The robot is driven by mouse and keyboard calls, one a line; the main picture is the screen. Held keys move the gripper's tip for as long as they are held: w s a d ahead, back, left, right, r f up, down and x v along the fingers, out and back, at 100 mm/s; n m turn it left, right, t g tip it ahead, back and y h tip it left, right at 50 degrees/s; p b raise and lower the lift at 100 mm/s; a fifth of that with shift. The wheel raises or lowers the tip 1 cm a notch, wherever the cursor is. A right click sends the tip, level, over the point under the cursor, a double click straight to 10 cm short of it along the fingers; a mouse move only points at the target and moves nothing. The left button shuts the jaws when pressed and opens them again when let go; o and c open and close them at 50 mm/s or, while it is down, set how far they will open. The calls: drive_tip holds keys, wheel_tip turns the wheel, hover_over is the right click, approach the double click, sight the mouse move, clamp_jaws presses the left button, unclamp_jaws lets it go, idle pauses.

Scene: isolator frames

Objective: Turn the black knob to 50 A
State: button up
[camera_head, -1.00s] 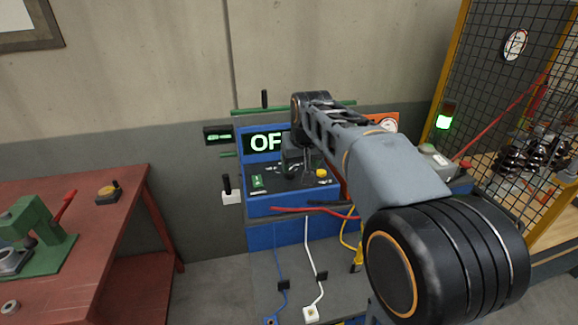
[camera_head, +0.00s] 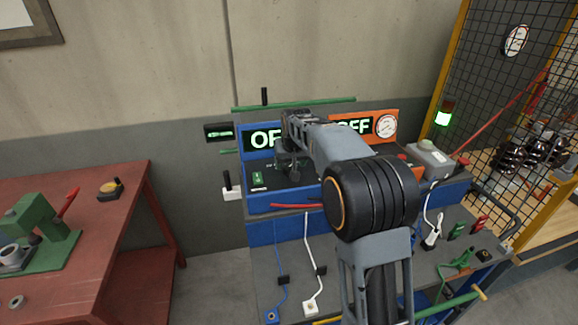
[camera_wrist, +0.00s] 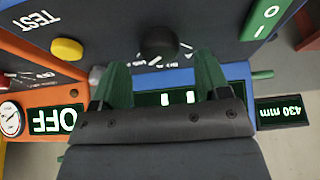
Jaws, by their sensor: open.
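In the head view my gripper (camera_head: 289,163) is over the blue unit (camera_head: 285,198) and covers the knob. The unit's display (camera_head: 262,140) shows "OF", the rest hidden behind my arm.
A yellow button (camera_wrist: 67,50) and a green switch (camera_wrist: 265,20) flank the knob. An orange unit (camera_head: 398,120) with a gauge (camera_head: 386,127) and an OFF display stands to the right. A red bench (camera_head: 75,200) is at left, a mesh fence (camera_head: 510,95) at right.

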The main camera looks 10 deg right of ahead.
drive_tip(key=shift+x, duration=1.45)
drive_tip(key=c, duration=0.9)
